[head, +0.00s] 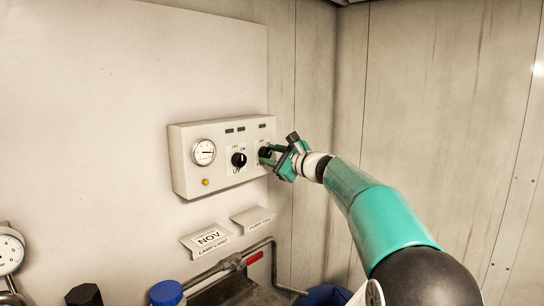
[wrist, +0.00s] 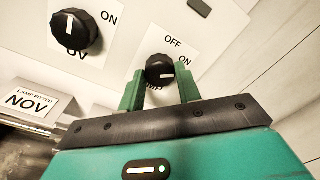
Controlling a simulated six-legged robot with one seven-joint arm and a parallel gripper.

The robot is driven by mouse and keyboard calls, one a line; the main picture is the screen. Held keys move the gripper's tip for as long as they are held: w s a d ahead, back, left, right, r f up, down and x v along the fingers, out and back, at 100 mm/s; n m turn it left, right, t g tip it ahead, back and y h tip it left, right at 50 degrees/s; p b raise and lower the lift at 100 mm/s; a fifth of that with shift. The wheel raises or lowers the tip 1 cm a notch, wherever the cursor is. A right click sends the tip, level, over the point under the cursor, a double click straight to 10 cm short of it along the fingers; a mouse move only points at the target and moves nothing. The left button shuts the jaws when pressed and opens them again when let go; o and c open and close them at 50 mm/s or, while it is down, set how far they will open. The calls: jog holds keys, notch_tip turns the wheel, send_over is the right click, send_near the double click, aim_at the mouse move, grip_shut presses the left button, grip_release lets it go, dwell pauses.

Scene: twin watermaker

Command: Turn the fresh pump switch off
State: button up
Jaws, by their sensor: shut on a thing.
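A white control box (head: 185,160) on the wall carries two black rotary knobs. The right knob (wrist: 160,68), with OFF and ON printed above and to its right, sits on a white label partly hidden by my gripper; only the end "MP" of its lower word shows. Its white mark lies roughly sideways, toward the ON side in the wrist view. My gripper (wrist: 161,92) is shut on this knob, one green finger on each side. In the head view my gripper (head: 274,156) reaches the box's right end and partly covers the knob.
The UV knob (head: 238,159) is left of my gripper, with a round gauge (head: 204,152) further left. Below are two tilted label plates, one reading NOV (head: 207,241). A pipe (head: 225,265) and blue cap (head: 166,292) are lower down. A panelled wall stands close at the right.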

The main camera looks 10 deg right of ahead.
jog(key=n, duration=0.5)
jog(key=shift+n, duration=0.4)
jog(key=n, duration=0.5)
jog(key=shift+n+y, duration=0.3)
jog(key=o, duration=1)
jog(key=shift+c, duration=0.2)
jog(key=shift+d, duration=0.1)
jog(key=v, duration=1.3)
jog(key=shift+s+d, duration=0.15)
jog(key=shift+s, duration=0.2)
